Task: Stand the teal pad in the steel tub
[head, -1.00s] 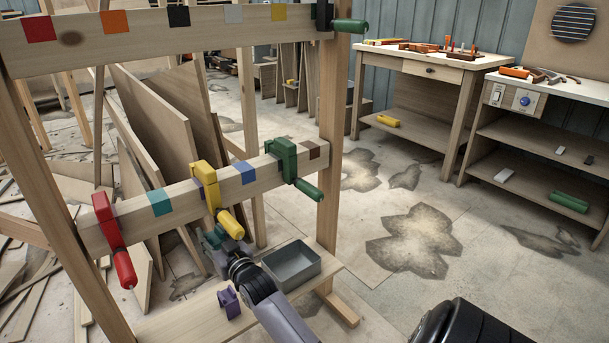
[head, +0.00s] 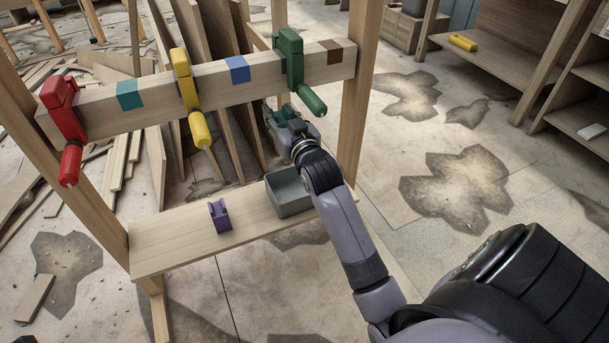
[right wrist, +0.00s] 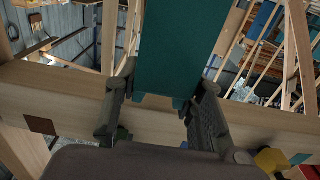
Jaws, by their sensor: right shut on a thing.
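The teal pad (right wrist: 180,45) is a flat teal slab between the two fingers of my right gripper (right wrist: 168,85) in the right wrist view. In the head view my right gripper (head: 282,116) is shut on it, just below the green clamp and above the steel tub. Most of the pad is hard to make out there. The steel tub (head: 291,207) is a grey open box at the right end of the low wooden shelf (head: 180,243). Its inside is mostly hidden.
A wooden rail (head: 215,88) crosses above the shelf, with a red clamp (head: 64,125), a yellow clamp (head: 187,95) and a green clamp (head: 292,60). A purple block (head: 219,216) stands on the shelf left of the tub. An upright post (head: 357,95) stands right of the gripper.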

